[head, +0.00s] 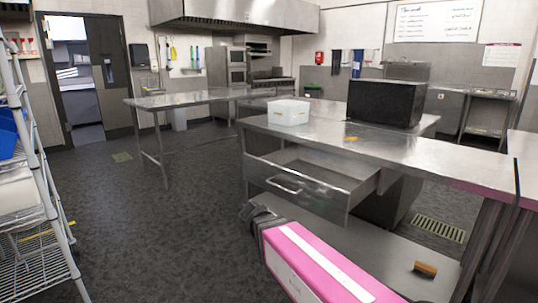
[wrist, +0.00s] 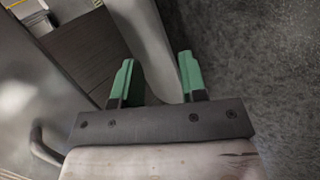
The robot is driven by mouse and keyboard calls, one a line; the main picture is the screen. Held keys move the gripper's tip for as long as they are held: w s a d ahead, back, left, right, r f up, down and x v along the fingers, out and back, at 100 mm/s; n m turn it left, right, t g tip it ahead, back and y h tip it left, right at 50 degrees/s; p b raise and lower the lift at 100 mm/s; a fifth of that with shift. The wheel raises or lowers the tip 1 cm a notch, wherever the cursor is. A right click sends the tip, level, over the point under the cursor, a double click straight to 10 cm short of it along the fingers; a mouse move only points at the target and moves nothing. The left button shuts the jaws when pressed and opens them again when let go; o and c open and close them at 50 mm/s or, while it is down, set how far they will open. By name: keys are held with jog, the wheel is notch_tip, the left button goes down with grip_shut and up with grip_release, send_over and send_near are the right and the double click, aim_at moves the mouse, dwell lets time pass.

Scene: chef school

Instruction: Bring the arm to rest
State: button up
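My arm is a pink and white link (head: 312,262) with a dark joint, reaching up from the bottom of the head view in front of the steel worktable (head: 450,157). My gripper (wrist: 156,62) shows in the wrist view with its two green fingers apart. Nothing is held between them. A pale, rounded shape passes behind the gap between the fingers; I cannot tell what it is. In the head view the fingers cannot be made out. The worktable's drawer (head: 300,190) is pulled open, close to my arm.
A white box (head: 288,112) and a black box (head: 385,104) stand on the worktable. A small brown object (head: 425,269) lies on its lower shelf. A wire rack (head: 35,190) stands at the left. The grey floor (head: 150,225) between rack and worktable is clear.

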jog(key=s+d+f+m+g+y, duration=0.1)
jog(key=s+d+f+m+y, duration=0.1)
jog(key=d+f, duration=0.3)
jog(key=s+d+f+m+g+y, duration=0.2)
jog(key=d+f+y, duration=0.3)
jog(key=d, duration=0.4)
jog(key=shift+s+d+m, duration=0.35)
jog(key=shift+s+m, duration=0.05)
jog(key=shift+m, duration=0.5)
jog(key=shift+f, duration=0.1)
